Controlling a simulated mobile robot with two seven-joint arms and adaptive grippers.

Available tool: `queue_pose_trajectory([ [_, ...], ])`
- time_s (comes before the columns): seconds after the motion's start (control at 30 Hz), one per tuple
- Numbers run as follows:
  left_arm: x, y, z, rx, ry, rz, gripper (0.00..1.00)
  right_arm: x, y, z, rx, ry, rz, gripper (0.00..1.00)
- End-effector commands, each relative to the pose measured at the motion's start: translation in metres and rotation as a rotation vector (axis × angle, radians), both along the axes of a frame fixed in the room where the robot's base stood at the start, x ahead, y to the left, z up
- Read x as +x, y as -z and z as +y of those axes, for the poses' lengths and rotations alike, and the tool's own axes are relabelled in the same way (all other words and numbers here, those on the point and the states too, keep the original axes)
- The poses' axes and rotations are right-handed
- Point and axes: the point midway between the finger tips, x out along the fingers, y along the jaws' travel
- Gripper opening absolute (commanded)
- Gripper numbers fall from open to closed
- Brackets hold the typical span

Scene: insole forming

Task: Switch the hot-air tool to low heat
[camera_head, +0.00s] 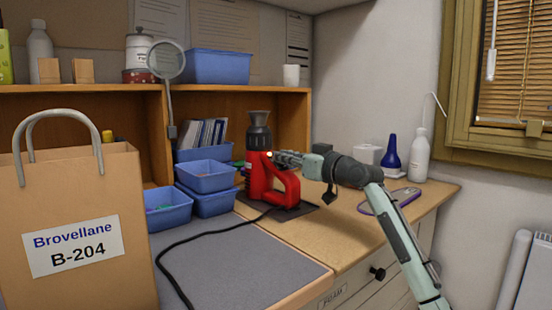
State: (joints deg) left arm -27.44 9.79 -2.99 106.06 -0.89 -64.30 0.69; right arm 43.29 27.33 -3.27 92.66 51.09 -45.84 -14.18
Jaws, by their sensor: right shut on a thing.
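The red hot-air tool (258,182) with a black nozzle stands upright, nozzle up, on a dark base plate (292,212) on the wooden bench. My left gripper is out of view.
A black cable runs from the tool over the grey mat (235,262). Blue bins (205,178) stand left of the tool. A paper bag (85,260) fills the left front. An insole (390,200), a blue bottle (391,155) and a white bottle (419,158) are at the right.

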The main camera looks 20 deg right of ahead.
Motion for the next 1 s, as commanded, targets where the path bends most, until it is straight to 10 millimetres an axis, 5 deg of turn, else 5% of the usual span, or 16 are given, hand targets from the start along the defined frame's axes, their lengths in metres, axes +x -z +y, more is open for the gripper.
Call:
queue_pose_trajectory([
  [0.37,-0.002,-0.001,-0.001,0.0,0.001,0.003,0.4,0.0,0.0,-0.001,0.001,-0.003,0.0,0.0],
  [0.4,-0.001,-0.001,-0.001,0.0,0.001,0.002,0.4,0.0,0.0,-0.001,0.001,-0.003,0.0,0.17],
  [0.53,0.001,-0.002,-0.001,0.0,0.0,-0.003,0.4,0.0,0.0,-0.001,0.001,-0.002,-0.001,0.33],
  [1.0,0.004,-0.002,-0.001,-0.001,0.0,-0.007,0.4,-0.015,0.0,-0.008,-0.002,0.001,-0.002,0.33],
])
